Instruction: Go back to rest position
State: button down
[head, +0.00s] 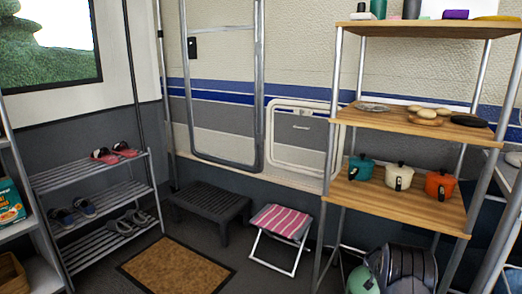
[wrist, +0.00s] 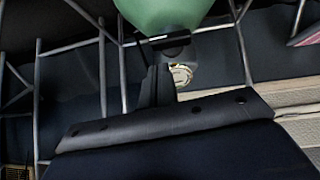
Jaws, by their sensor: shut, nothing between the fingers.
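My gripper (wrist: 157,84) shows in the middle of the wrist view as dark fingers. It is shut with nothing held between the fingers. A smooth green rounded object (wrist: 165,14) is just beyond the fingertips at the top of that view; I cannot tell whether they touch. In the head view I cannot make out my gripper for certain.
A wooden-shelved rack (head: 395,205) with several small pots stands at right, a green helmet-like object (head: 362,280) low beneath it. A striped stool (head: 282,221), a dark step (head: 208,205) and a shoe rack (head: 95,200) stand left. A brown doormat (head: 178,266) lies on the floor.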

jog(key=shift+f, duration=0.5)
